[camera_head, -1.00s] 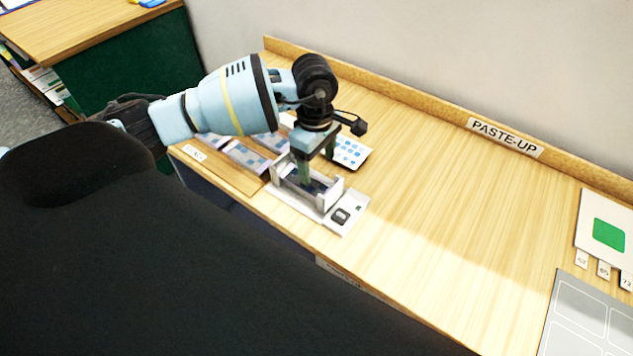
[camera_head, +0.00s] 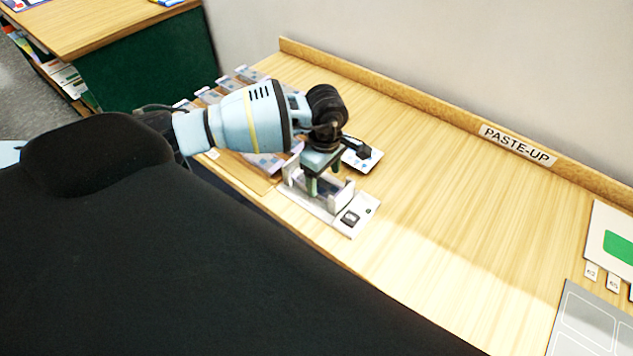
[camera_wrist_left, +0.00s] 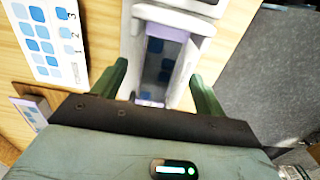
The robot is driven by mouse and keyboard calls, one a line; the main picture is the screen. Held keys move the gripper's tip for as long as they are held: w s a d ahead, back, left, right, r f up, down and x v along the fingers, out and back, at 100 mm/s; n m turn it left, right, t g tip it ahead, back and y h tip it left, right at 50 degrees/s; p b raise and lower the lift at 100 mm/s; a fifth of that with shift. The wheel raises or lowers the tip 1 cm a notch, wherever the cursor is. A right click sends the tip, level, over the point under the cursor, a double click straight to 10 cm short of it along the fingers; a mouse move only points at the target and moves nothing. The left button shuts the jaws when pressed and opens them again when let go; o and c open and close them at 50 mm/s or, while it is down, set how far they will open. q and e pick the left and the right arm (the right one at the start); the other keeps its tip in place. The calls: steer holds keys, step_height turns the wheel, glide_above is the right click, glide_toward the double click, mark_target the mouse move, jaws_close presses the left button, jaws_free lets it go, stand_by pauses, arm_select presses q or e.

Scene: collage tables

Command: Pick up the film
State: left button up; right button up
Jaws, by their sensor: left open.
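A film strip (camera_wrist_left: 160,65) with dark blue frames and pale purple ends lies inside a white open holder (camera_wrist_left: 203,25) in the left wrist view. In the head view the holder (camera_head: 350,220) stands near the table's front edge, and the arm partly hides it. My left gripper (camera_head: 325,184) is right over the holder, pointing down. In the wrist view its two green fingers (camera_wrist_left: 163,85) are apart, one on each side of the holder's near end, with the film between them. Whether they touch anything I cannot tell. My right gripper is not in view.
A white card with blue squares (camera_wrist_left: 45,40) lies beside the holder. Several more strips (camera_head: 210,96) lie at the table's left, partly behind my arm. The middle of the table (camera_head: 440,200) is clear. A grey panel (camera_head: 590,325) lies at the right.

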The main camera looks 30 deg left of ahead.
arm_select(q)
steer(key=shift+f, duration=0.85)
steer(key=shift+c, duration=0.2)
steer(key=shift+c, duration=1.2)
steer(key=c, duration=0.8)
steer(key=shift+o, duration=0.2)
steer(key=shift+r, duration=0.1)
